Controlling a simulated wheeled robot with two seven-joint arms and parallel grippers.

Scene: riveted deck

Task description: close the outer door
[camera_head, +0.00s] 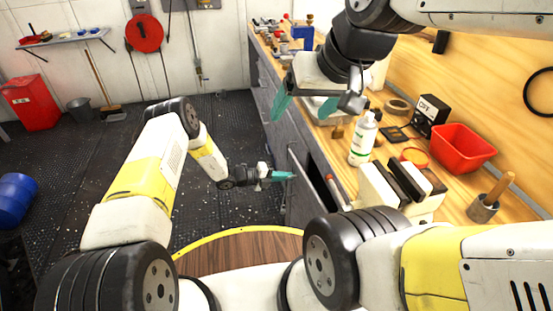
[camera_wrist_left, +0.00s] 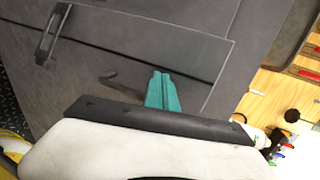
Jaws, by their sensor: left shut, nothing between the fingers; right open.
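A grey cabinet door (camera_head: 302,200) shows under the workbench in the head view, with a dark gap between it and the bench edge, so it looks partly open. Grey panels with a bar handle (camera_wrist_left: 48,38) fill much of the left wrist view; I cannot tell for certain which panel is the door. My left gripper (camera_head: 284,176) is shut and empty, its teal fingertips close to the door's face. The closed fingertips also show in the left wrist view (camera_wrist_left: 162,88); contact cannot be told. My right gripper (camera_head: 303,107) is open and empty above the bench's left edge.
The wooden workbench (camera_head: 450,195) holds a white bottle (camera_head: 363,140), a red bin (camera_head: 462,147), a black box (camera_head: 430,114) and a cup with a wooden-handled tool (camera_head: 485,205). A round wooden top with a yellow rim (camera_head: 240,245) is in front. The dark floor at left is mostly clear.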

